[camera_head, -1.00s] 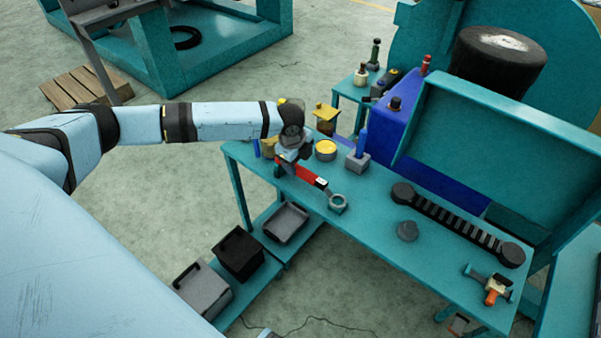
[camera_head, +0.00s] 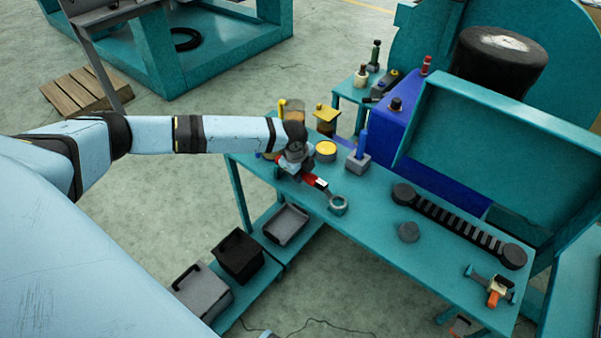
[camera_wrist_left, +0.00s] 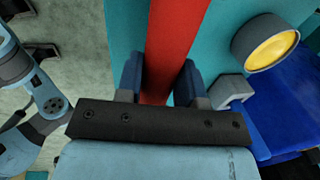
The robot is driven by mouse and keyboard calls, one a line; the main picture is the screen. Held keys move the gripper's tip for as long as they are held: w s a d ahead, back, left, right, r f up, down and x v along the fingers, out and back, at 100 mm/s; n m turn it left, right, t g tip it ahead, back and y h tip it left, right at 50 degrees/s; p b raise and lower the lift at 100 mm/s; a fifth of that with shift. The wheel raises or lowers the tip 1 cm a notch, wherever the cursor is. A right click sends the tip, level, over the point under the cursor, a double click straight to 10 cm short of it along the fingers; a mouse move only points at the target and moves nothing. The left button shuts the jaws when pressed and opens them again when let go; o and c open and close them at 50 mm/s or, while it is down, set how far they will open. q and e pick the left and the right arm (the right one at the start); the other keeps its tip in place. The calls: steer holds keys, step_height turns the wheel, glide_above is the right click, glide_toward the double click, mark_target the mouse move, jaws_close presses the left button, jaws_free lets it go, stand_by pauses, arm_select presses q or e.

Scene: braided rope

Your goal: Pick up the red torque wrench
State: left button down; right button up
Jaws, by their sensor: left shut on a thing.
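The red torque wrench (camera_head: 310,179) lies along the left part of the teal workbench (camera_head: 375,245) in the head view, its ring end (camera_head: 338,204) pointing toward the lower right. My left gripper (camera_head: 294,170) is over its red handle and hides much of it. In the left wrist view the red handle (camera_wrist_left: 172,45) runs between the two blue-tipped fingers of my left gripper (camera_wrist_left: 158,85), which are shut on it. Whether the wrench touches the bench cannot be told. My right gripper is not in view.
A yellow-topped round container (camera_head: 326,151) and a grey block with a blue upright (camera_head: 358,160) stand close beyond the wrench. A grey knob (camera_head: 408,232), a black ribbed bar (camera_head: 460,226) and an orange-handled tool (camera_head: 493,290) lie to the right. Bins (camera_head: 238,255) sit on the lower shelf.

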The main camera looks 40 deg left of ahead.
arm_select(q)
steer(key=shift+r, duration=0.1)
step_height(320, 180, up, 20)
steer(key=p, duration=0.2)
stand_by(0.3)
steer(key=c, duration=1.3)
jaws_free()
jaws_close()
